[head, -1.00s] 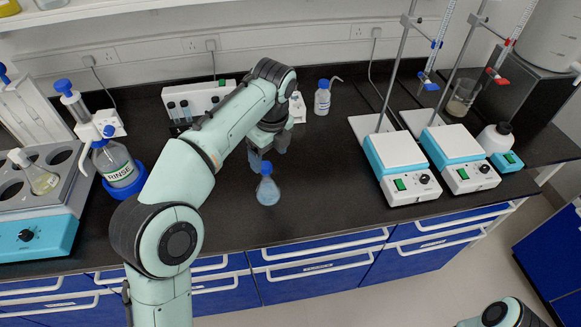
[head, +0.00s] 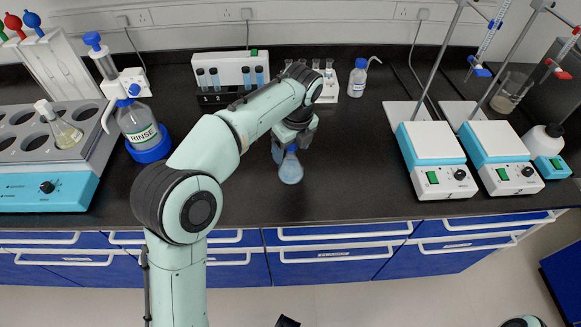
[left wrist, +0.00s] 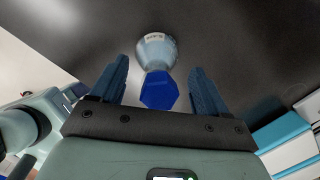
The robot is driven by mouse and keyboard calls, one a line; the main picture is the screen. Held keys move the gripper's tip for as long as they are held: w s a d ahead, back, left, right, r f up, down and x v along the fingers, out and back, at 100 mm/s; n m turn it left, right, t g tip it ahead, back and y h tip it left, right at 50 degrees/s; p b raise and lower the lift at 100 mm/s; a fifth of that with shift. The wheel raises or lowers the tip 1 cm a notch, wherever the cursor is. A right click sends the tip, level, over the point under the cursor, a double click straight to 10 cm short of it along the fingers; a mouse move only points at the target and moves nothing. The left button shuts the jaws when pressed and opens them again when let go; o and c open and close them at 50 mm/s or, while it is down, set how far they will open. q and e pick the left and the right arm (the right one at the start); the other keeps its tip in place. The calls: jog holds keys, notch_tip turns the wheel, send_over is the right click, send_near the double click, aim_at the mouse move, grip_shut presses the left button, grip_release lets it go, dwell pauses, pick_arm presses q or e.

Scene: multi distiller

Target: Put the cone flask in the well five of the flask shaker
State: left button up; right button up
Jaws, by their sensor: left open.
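The cone flask (head: 291,171) with pale blue liquid and a blue cap stands upright on the black bench. It also shows in the left wrist view (left wrist: 157,51), its blue cap (left wrist: 159,91) between the fingers. My left gripper (head: 291,148) is open around the cap, with a gap on each side in the left wrist view (left wrist: 162,88). The flask shaker (head: 48,192), grey-topped with a blue front, stands at the far left. Its visible round wells are empty except one, which holds a flask with yellowish liquid (head: 65,134).
A RINSE bottle (head: 140,127) in a blue holder stands between the shaker and my left arm. Tube racks (head: 229,72) stand behind the arm. Two blue-and-white stirrers (head: 436,163) with stands are at the right. The bench front around the flask is clear.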

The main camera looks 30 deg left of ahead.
pick_arm(q)
jog(key=f, duration=0.2)
jog(key=shift+a+f, duration=0.25)
jog(key=shift+f, duration=0.05)
grip_shut()
jog(key=shift+r, duration=0.15)
